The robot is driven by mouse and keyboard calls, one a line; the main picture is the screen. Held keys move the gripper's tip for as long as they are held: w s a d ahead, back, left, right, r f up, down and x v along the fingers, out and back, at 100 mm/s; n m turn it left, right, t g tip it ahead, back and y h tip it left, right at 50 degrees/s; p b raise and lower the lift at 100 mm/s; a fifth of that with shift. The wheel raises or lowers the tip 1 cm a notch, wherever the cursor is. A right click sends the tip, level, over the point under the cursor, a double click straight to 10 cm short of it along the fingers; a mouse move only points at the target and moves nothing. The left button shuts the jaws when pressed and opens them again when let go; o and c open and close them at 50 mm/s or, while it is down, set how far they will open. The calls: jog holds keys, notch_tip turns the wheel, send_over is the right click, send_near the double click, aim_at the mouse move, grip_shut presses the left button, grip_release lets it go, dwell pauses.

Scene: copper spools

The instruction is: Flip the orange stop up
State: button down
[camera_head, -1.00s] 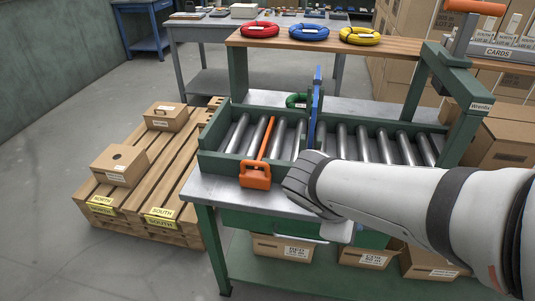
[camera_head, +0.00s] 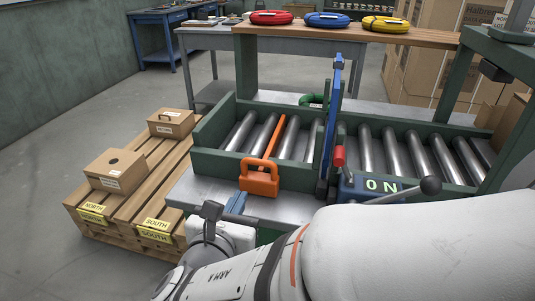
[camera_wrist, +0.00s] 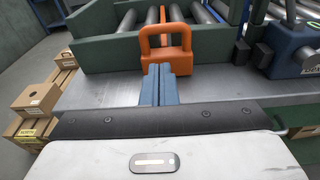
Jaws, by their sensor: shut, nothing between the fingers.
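The orange stop (camera_head: 260,178) lies across the rollers. In the wrist view the handle (camera_wrist: 166,42) is straight ahead of the fingertips. My gripper (camera_head: 237,203) is shut and empty, low over the metal bench top, in front and a little left of the handle. In the wrist view its blue fingertips (camera_wrist: 158,72) overlap the handle's lower edge; I cannot tell whether they touch it.
A blue upright gate (camera_head: 331,120) stands right of the stop, with a blue ON box and lever (camera_head: 385,187) beside it. The conveyor's green frame (camera_head: 210,163) bounds the left side. A pallet (camera_head: 125,215) with cartons is further left.

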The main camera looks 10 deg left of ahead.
jog(key=shift+w, duration=0.1)
jog(key=w, duration=0.3)
jog(key=w+f+b, duration=0.1)
jog(key=w, duration=0.2)
jog(key=w+b, duration=0.1)
jog(key=w, duration=0.3)
jog(key=shift+d+f, duration=0.25)
jog(key=shift+d, duration=0.15)
jog(key=shift+r, duration=0.15)
notch_tip(320, 180, up, 4)
jog(key=p, duration=0.3)
jog(key=shift+r, duration=0.25)
jog(key=shift+s, duration=0.1)
